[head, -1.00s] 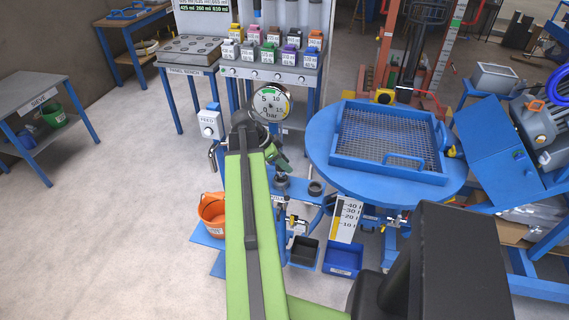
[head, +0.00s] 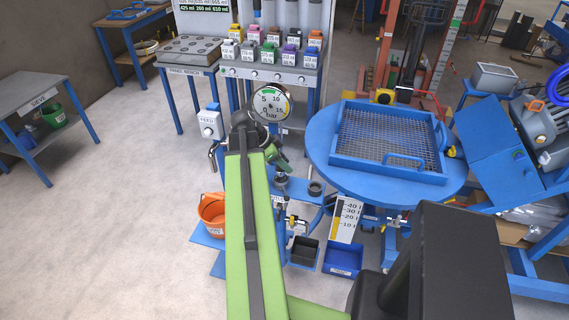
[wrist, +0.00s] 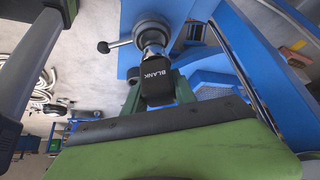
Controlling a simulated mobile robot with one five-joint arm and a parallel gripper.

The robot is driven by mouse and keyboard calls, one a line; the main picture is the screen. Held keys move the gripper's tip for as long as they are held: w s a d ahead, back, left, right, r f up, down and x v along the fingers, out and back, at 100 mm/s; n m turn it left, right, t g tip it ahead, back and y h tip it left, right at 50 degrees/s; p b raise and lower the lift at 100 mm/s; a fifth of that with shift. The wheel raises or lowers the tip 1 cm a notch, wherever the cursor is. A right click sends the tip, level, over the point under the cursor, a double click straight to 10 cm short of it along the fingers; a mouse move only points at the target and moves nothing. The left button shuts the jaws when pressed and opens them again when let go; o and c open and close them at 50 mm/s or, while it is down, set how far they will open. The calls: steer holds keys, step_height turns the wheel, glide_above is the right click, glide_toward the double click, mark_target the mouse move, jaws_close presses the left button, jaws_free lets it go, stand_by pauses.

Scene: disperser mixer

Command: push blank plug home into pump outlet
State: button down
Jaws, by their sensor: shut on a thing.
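The blank plug (wrist: 158,84) is a black block marked BLANK, in the middle of the wrist view. My gripper (wrist: 157,91) is shut on it, with dark green fingers on either side. Directly beyond the plug is a round silver fitting (wrist: 151,38), apparently the pump outlet, with a side lever ending in a black ball. The plug is in line with the fitting and appears to meet it; how deep it sits cannot be seen. In the head view my gripper (head: 277,158) is partly hidden behind my arm, and the plug cannot be made out.
A pressure gauge (head: 271,104) stands just beyond my arm. A round blue table (head: 325,165) with a mesh tray is close on the right. An orange bucket (head: 211,212) and a blue bin (head: 342,260) are low down. Open floor lies to the left.

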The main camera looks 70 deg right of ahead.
steer(key=shift+f+b, duration=2.05)
steer(key=c, duration=0.9)
jaws_free()
steer(key=p+v, duration=1.4)
steer(key=v, duration=0.3)
steer(key=shift+a+r+p, duration=0.1)
steer(key=shift+r+p, duration=0.1)
steer(key=shift+p, duration=0.15)
